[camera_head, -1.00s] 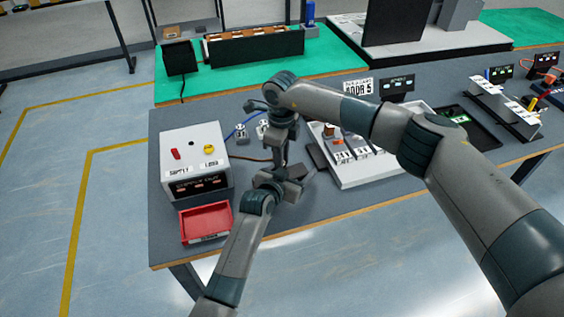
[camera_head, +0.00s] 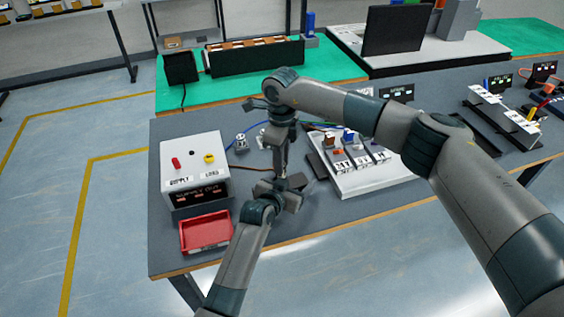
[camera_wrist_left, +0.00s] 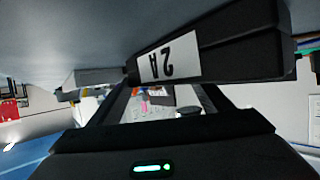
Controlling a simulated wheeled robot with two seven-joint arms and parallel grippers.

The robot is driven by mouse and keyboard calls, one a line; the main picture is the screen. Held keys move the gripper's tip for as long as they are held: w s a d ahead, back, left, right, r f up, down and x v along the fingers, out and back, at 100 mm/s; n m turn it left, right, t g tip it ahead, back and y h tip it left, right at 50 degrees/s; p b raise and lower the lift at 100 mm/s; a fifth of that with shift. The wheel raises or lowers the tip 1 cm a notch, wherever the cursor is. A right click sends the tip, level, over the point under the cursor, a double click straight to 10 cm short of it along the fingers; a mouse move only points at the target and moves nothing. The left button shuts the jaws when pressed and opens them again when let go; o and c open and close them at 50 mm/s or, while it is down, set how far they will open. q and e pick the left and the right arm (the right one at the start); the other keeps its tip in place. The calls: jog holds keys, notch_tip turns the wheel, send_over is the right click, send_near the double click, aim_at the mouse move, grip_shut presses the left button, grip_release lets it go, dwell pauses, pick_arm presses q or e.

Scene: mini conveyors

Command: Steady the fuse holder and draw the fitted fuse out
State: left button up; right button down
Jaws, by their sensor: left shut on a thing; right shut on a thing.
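My left gripper (camera_head: 287,188) comes in low from the front and is shut on the fuse holder. The holder shows large in the left wrist view as a black body (camera_wrist_left: 232,42) with a white 2A label (camera_wrist_left: 168,61), upside down there, across the jaws. In the head view the holder is mostly hidden by my grippers. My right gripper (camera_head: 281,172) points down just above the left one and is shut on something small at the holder. I take this to be the fuse, but it is hidden, so I cannot tell how far it sits in the holder.
A white supply box (camera_head: 193,160) and a red tray (camera_head: 206,231) stand to the left. A white tray (camera_head: 372,184) with labelled blocks stands to the right. Small metal parts (camera_head: 241,142) and a blue wire lie behind my grippers. The bench front is bare.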

pick_arm(q)
jog(key=shift+s+a+f, duration=0.15)
jog(key=shift+s+f, duration=0.05)
jog(key=shift+f, duration=0.5)
jog(key=o, duration=1.3)
pick_arm(e)
jog(key=shift+w+f, duration=0.1)
pick_arm(q)
jog(key=shift+w, duration=0.1)
pick_arm(e)
jog(key=shift+a, duration=0.1)
pick_arm(q)
jog(key=shift+r, duration=0.15)
jog(key=shift+s+a+r, duration=0.2)
jog(key=shift+s+r, duration=0.05)
jog(key=shift+s, duration=0.25)
jog(key=v, duration=1)
jog(key=shift+s+a+r, duration=0.15)
jog(key=shift+s+r, duration=0.05)
jog(key=shift+r, duration=0.2)
